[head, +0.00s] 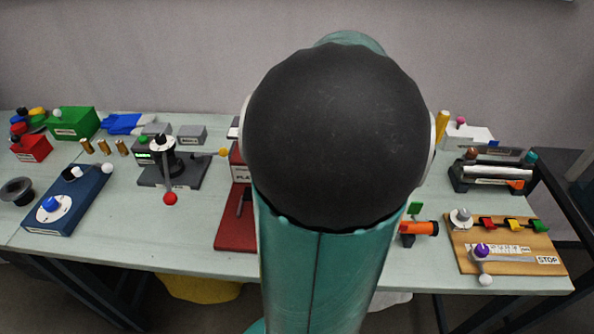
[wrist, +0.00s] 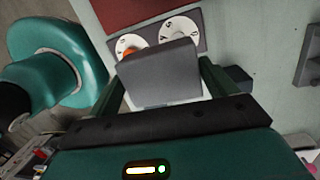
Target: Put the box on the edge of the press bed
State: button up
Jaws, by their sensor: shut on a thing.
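A dark grey box (wrist: 160,82) is held between the two fingers of my gripper (wrist: 160,70) in the wrist view. It hangs over a panel with two white dials (wrist: 180,29); whether it touches the panel I cannot tell. A dark red surface (wrist: 118,10) lies just beyond the dials at the top. In the head view a red base (head: 235,232) with a partly readable label on its upright stands left of my arm. It may be the press bed, but my arm covers much of it. My gripper and the held box are hidden there.
A dark lever device (head: 170,165), a blue dial box (head: 68,200) and brass cylinders (head: 104,147) stand on the left. A wooden switch board (head: 508,243), an orange-handled tool (head: 419,228) and a dark roller device (head: 490,175) are on the right. Pale table shows between them.

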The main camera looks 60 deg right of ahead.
jog(key=w+d+f, duration=0.1)
jog(key=d+f, duration=0.2)
jog(key=d, duration=0.1)
jog(key=w+d+f, duration=0.2)
jog(key=d+f, duration=0.1)
jog(key=w+d+f, duration=0.2)
jog(key=d+f, duration=0.1)
jog(key=d, duration=0.1)
jog(key=shift+w+d, duration=0.2)
jog(key=shift+d, duration=0.1)
jog(key=shift+w+d+f, duration=0.15)
jog(key=shift+d+f, duration=0.2)
jog(key=shift+f, duration=1.65)
jog(key=o, duration=0.7)
jog(key=shift+f, duration=0.15)
jog(key=o, duration=0.3)
